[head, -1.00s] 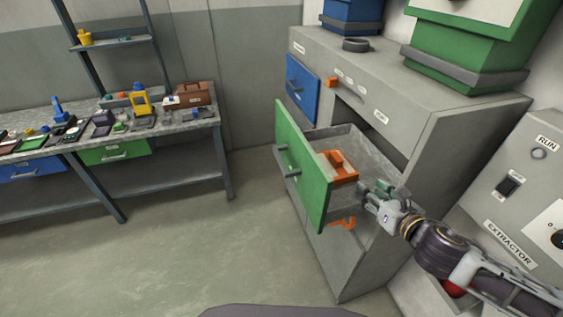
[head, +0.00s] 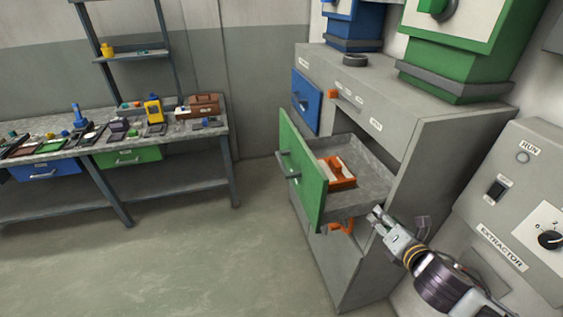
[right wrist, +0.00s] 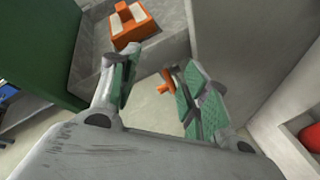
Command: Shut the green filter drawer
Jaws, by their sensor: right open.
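The green filter drawer (head: 303,172) stands pulled out of the grey cabinet, its green front facing left with a grey bar handle (head: 287,164). An orange and white filter (head: 337,175) lies inside it. The right wrist view shows the filter (right wrist: 131,24) and part of the green front (right wrist: 40,50). My right gripper (head: 375,218) is open and empty beside the drawer's near side wall, close to the cabinet. In the right wrist view the open fingers (right wrist: 155,85) point at the drawer's side; I cannot tell whether they touch it. My left gripper is not in view.
The cabinet (head: 445,165) has a shut blue drawer (head: 305,100) and an orange hook-like part (head: 341,226) below the green drawer. The extractor panel (head: 510,215) stands close at right. A workbench (head: 180,134) stands at left, with clear floor (head: 230,255) between.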

